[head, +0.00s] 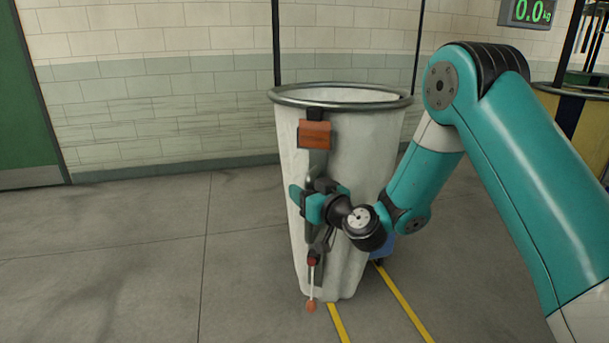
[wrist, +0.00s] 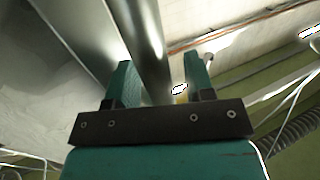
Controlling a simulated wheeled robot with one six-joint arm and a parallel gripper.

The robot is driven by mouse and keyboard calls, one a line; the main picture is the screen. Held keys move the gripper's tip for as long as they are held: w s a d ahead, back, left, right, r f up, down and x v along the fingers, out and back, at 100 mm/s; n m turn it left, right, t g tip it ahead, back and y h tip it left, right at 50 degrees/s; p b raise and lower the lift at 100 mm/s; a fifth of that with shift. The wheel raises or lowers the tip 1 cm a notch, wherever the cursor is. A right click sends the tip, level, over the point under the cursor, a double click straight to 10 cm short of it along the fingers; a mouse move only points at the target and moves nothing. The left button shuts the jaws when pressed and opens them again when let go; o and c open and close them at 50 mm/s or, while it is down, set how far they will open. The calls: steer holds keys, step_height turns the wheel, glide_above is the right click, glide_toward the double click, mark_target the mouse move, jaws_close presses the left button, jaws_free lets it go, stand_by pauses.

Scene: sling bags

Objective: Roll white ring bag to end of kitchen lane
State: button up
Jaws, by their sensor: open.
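The white ring bag (head: 365,150) hangs upright from a round grey metal ring (head: 290,99) in the middle of the head view. A brown tag (head: 314,135) and a grey upright bar (head: 318,165) are on its near side. A cord with a red clip and an orange end (head: 311,305) hangs low on the bag. My gripper (head: 308,196) is open at the bag's near side, by the grey bar. In the wrist view my gripper (wrist: 160,78) has its fingers apart, with a grey metal tube (wrist: 146,45) showing between them. I cannot tell whether they touch it.
Two yellow floor lines (head: 403,305) run from beneath the bag toward the front. A blue part (head: 382,247) shows low behind the bag. A yellow-and-dark bag (head: 560,110) stands at right, below a 0.0 kg display (head: 530,12). The floor at left is clear, up to a green door (head: 20,110).

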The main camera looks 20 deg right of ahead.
steer(key=shift+w+a, duration=0.15)
steer(key=shift+w, duration=0.2)
jaws_close()
